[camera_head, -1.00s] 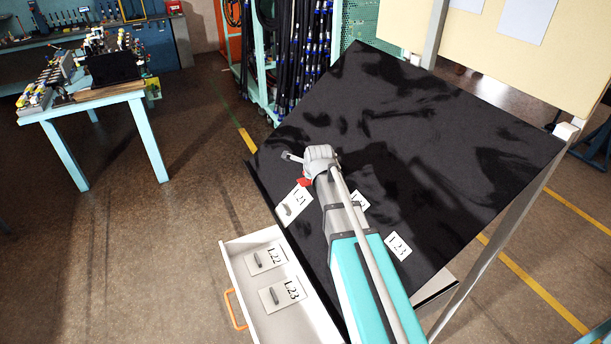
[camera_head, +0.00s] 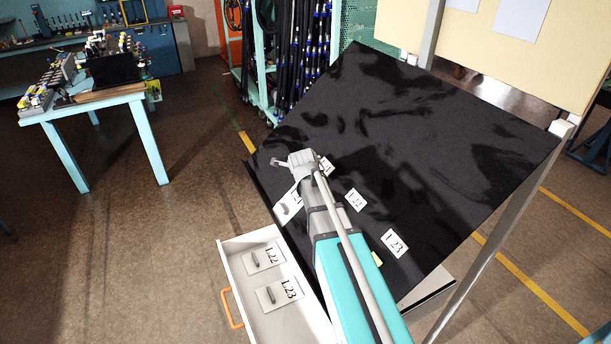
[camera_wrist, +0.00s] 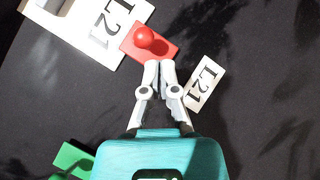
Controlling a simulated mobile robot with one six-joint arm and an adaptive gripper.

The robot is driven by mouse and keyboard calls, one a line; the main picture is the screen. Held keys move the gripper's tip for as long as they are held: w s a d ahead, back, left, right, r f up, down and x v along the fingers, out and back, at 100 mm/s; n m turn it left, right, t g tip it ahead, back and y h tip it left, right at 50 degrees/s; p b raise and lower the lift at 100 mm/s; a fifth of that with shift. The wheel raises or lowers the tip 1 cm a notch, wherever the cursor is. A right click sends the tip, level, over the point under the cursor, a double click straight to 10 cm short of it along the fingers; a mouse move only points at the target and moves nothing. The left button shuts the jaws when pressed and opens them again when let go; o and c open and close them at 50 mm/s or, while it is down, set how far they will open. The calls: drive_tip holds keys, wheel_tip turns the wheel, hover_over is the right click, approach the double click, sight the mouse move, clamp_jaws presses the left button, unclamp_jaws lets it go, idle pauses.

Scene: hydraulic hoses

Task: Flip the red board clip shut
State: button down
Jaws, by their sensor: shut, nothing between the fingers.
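The red clip (camera_wrist: 165,49), a flat red piece with a round red knob, shows in the wrist view. Its left end meets the edge of the white L21 board (camera_wrist: 98,22); I cannot tell whether it presses on the board. My gripper (camera_wrist: 158,66) is shut and empty, its fingertips right beside the clip's near edge; contact is unclear. In the head view my gripper (camera_head: 283,162) is above the left part of the black table (camera_head: 420,120), and the arm hides the red clip. The L21 board (camera_head: 284,207) is partly covered there.
White labels L21 (camera_head: 326,166), L22 (camera_head: 355,200) and L23 (camera_head: 396,243) lie on the table. A green clip (camera_wrist: 74,160) shows at lower left in the wrist view. An open drawer (camera_head: 240,262) holds boards L22 and L23. The table's far side is clear.

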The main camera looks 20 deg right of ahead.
drive_tip(key=shift+d, duration=0.25)
drive_tip(key=shift+w+d+f, duration=0.1)
drive_tip(key=shift+d, duration=0.5)
drive_tip(key=shift+s+d+r+p, duration=0.15)
drive_tip(key=shift+s+r+p, duration=0.25)
drive_tip(key=shift+s+r, duration=0.15)
drive_tip(key=s+a+f+p+v, duration=0.1)
drive_tip(key=p+v, duration=0.6)
drive_tip(key=v, duration=0.4)
drive_tip(key=shift+s+a+f, duration=0.2)
drive_tip(key=shift+s+a, duration=0.15)
drive_tip(key=shift+s, duration=0.05)
